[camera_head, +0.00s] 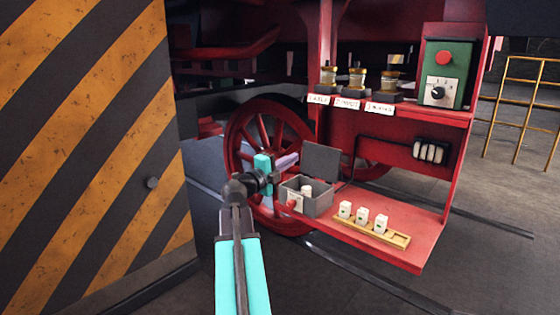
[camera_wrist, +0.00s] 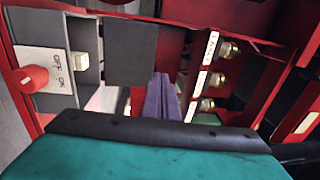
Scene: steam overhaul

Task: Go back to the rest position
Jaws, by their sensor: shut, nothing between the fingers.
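My gripper (camera_head: 290,159) is on the left of the red lower shelf, beside the spoked wheel and up and left of a grey box (camera_head: 318,206). Its purple fingers (camera_wrist: 162,100) are shut and empty. The box's lid (camera_head: 322,161) stands open. A red knob (camera_wrist: 28,79) and an OFF/ON plate (camera_wrist: 60,68) are on the box, and a white piece (camera_wrist: 81,61) is in it. My teal arm reaches up from the bottom of the head view.
A striped panel (camera_head: 90,150) blocks the left. Several white blocks (camera_head: 362,215) sit on a yellow tray (camera_head: 400,240). Labelled brass cups (camera_head: 357,78) and a green control box (camera_head: 446,75) stand on the upper red shelf. A yellow railing (camera_head: 520,105) is at right.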

